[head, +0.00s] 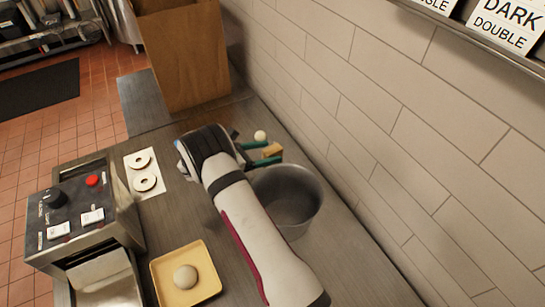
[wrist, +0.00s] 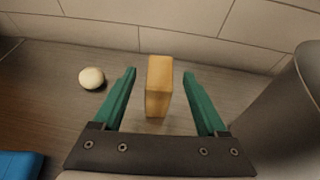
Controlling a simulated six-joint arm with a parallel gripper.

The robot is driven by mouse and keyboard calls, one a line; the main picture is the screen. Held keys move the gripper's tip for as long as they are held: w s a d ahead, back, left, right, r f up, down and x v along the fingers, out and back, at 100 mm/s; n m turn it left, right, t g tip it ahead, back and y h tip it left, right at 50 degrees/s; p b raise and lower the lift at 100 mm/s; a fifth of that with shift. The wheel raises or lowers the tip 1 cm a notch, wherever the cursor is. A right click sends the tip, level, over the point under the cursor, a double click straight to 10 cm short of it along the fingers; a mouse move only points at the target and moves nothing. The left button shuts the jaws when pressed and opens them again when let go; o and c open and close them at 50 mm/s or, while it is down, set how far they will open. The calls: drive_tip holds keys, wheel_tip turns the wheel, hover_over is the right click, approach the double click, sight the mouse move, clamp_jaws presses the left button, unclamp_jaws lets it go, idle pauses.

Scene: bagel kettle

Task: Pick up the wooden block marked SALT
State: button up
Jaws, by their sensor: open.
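A small wooden block (wrist: 159,86) stands upright on the counter in the wrist view, centred between the two green fingers of my gripper (wrist: 160,100). The fingers are open, with a gap on each side of the block. No marking can be read on the block's visible faces. In the head view the block (head: 272,150) shows as a small tan piece between the green fingertips of my gripper (head: 258,154), just beyond the pot. My arm hides part of the counter there.
A metal pot (head: 290,197) stands close beside my gripper, and its wall (wrist: 285,105) is at the right in the wrist view. A pale ball (wrist: 92,78) lies left of the block. The tiled wall (head: 400,150) is close behind. A blue object (wrist: 20,165) is at lower left.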

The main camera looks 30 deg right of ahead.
drive_tip(key=x, duration=0.2)
drive_tip(key=shift+d+f, duration=0.1)
drive_tip(key=shift+d, duration=0.15)
clamp_jaws()
